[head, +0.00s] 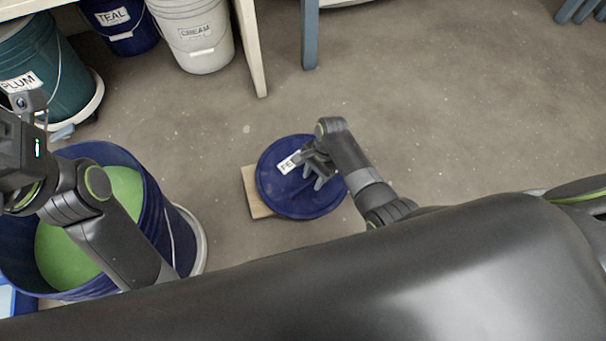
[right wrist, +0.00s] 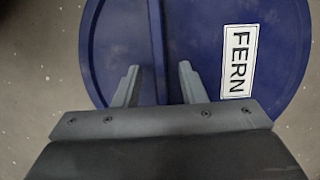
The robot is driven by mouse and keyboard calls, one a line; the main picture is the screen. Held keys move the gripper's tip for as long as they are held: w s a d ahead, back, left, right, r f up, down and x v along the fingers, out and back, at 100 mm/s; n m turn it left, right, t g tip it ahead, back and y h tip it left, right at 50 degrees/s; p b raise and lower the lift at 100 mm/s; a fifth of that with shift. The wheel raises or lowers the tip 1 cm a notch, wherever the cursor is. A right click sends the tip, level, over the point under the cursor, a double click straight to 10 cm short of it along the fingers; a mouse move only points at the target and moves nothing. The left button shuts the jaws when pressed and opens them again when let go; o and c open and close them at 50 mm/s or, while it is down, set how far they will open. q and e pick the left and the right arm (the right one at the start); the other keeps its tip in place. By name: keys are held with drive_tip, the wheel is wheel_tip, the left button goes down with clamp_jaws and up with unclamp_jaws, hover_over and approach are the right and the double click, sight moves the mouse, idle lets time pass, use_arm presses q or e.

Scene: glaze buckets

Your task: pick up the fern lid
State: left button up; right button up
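The fern lid (head: 325,195) is a round dark-blue disc with a white label, lying on a wooden board on the floor. In the right wrist view the lid (right wrist: 115,40) fills the upper middle, its FERN label to the right and a raised ridge across it. My right gripper (head: 311,176) is over the lid. In the right wrist view my right gripper (right wrist: 158,78) is open, one finger to each side of the ridge; I cannot tell whether they touch the lid. My left arm (head: 95,205) is over the green-filled bucket, its fingers not clearly shown.
A blue bucket (head: 154,215) of green glaze stands at the left without a lid. The wooden board (head: 252,193) shows left of the lid. PLUM (head: 50,65), TEAL (head: 135,42) and CREAM (head: 208,50) buckets stand at the upper left. Floor right of the lid is clear.

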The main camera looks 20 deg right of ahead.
drive_tip(key=shift+f, duration=0.2)
idle(0.6)
clamp_jaws()
